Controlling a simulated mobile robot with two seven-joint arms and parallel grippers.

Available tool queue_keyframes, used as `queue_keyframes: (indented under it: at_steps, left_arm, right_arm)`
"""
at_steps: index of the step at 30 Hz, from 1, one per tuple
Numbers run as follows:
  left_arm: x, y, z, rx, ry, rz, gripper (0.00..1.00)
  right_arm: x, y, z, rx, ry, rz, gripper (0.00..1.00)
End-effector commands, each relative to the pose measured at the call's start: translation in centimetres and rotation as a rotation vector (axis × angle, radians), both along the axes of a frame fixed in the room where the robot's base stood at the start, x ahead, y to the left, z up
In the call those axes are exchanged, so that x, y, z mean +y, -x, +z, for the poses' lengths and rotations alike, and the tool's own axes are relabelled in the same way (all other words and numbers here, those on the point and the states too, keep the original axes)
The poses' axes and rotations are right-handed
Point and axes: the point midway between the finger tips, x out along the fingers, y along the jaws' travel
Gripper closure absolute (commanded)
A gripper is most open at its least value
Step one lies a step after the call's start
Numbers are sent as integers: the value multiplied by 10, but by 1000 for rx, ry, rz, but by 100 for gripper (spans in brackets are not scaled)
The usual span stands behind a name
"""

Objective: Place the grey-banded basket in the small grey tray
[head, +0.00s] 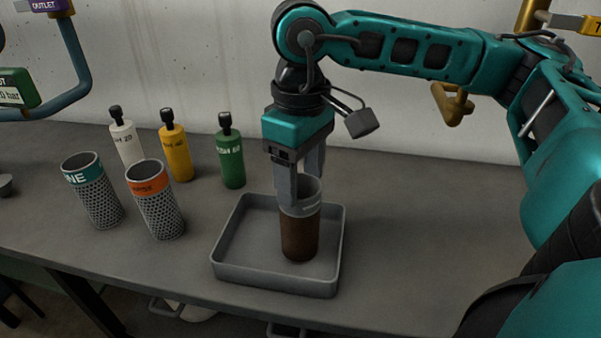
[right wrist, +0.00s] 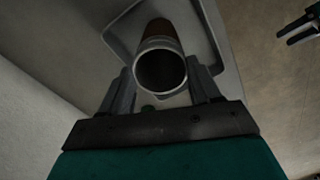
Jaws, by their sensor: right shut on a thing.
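The grey-banded basket (head: 299,233) has a brown lower body and a grey band at its open top. It stands upright within the walls of the small grey tray (head: 228,270), right of its middle. I cannot tell whether its base touches the tray floor. My right gripper (head: 299,190) points down and is shut on the basket's upper rim. In the right wrist view the basket's open mouth (right wrist: 161,70) shows between the fingers, with the tray (right wrist: 218,35) beyond. My left gripper (right wrist: 299,28) shows small at that view's right edge, its two dark fingers apart.
A teal-banded basket (head: 97,198) and an orange-banded basket (head: 158,210) stand left of the tray. White (head: 126,144), yellow (head: 177,153) and green (head: 231,160) bottles stand behind. The table (head: 410,230) is clear right of the tray. A wall rises close behind.

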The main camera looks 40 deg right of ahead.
Motion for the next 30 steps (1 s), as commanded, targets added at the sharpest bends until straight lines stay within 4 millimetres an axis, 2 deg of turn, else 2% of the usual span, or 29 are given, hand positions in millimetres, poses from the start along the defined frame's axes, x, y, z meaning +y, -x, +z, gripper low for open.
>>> queue_keyframes:
  at_steps: [6,7,14,21,25,30]
  left_arm:
    - [-1,0,-6,1,4,1,51]
    - [-1,1,-5,2,4,1,51]
    - [-1,3,-7,10,3,1,51]
    - [-1,5,-7,13,3,1,51]
    - [-1,5,-2,14,2,1,51]
    - [0,5,2,10,-1,2,51]
  right_arm:
    - [0,0,-5,0,0,0,88]
    - [0,0,-3,1,0,0,35]
    - [0,0,-3,1,0,0,13]
    - [0,0,-2,1,0,0,12]
    - [0,0,5,-1,0,0,12]
    - [1,-1,36,-4,-1,1,12]
